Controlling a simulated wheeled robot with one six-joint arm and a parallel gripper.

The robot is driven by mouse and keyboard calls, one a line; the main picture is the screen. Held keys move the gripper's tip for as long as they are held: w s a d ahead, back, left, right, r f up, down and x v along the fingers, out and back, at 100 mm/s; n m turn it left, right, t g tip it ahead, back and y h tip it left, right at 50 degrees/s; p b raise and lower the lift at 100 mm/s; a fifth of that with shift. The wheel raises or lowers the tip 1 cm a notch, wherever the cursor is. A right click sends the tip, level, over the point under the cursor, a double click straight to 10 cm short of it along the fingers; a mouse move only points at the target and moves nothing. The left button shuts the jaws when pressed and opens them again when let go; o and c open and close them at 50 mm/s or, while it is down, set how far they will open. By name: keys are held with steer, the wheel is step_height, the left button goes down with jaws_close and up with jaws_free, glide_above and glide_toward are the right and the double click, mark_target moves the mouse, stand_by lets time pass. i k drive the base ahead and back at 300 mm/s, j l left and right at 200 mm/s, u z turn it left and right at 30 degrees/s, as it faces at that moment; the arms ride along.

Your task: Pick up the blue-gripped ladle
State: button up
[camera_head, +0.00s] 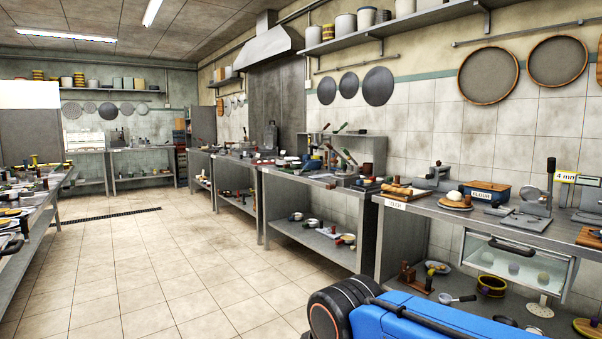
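I cannot pick out a blue-gripped ladle for certain. A small ladle-like utensil (446,298) with a pale round bowl lies on the lower shelf of the right-hand bench, its handle pointing right; its grip colour is too small to tell. Several other small handled utensils lie on the lower shelf of the middle bench, such as one pale bowl (297,216), and their grips are also unclear. A blue link of my arm with a dark round joint fills the bottom centre-right. My gripper is not in view.
The right-hand bench (432,211) holds a rolling pin (404,191), a blue flour box (487,193) and grey metal devices. The middle bench (290,176) and the left bench (44,215) are crowded. The tiled floor (170,260) between them is open, with a dark drain strip (106,216).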

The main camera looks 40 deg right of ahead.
mark_target(297, 172)
steer(key=z, duration=0.5)
steer(key=i+j+z, duration=0.1)
steer(key=i+z, duration=0.35)
steer(key=i+j+z, duration=0.3)
steer(key=i+z, duration=0.2)
steer(key=i, duration=0.15)
